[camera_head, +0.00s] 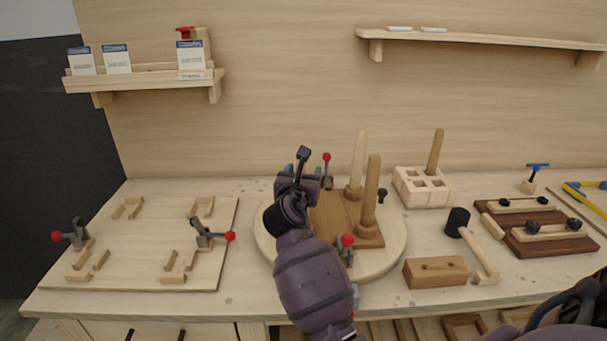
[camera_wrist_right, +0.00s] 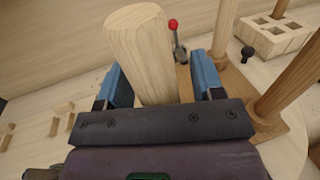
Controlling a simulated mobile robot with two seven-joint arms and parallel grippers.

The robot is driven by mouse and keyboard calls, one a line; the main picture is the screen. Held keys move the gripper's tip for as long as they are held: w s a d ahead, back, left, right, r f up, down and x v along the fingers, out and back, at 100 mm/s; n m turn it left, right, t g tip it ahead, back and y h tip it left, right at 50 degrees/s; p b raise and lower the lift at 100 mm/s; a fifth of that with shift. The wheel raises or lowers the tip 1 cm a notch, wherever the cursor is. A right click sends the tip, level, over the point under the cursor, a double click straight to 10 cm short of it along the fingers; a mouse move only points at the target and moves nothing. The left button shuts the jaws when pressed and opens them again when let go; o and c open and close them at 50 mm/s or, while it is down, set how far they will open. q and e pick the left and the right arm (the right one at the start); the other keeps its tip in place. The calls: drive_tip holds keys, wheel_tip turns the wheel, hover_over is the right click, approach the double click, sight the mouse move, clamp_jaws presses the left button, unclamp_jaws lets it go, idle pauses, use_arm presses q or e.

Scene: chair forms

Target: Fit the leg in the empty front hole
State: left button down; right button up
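My right gripper (camera_head: 303,172) is over the left part of the brown wooden seat (camera_head: 333,212). The leg's flat end points up, near the camera. Its lower end is hidden behind the gripper, and so is the front hole. In the head view the gripper hides this leg. Two other legs rise from the seat's right side, a pale one (camera_head: 359,158) at the back and a browner one (camera_head: 371,190) in front. My left gripper is not in view.
The seat lies on a round board (camera_head: 396,242) with red-knobbed clamps (camera_head: 347,241) close to my arm. Right of it are a block rack (camera_head: 408,196) holding another leg (camera_head: 435,152), a mallet (camera_head: 458,222) and a wooden block (camera_head: 436,272). A fixture board (camera_head: 140,246) lies left.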

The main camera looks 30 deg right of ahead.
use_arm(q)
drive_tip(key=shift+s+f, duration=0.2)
use_arm(e)
drive_tip(key=v, duration=1)
drive_tip(key=shift+s+a, duration=0.25)
drive_tip(key=shift+a, duration=0.05)
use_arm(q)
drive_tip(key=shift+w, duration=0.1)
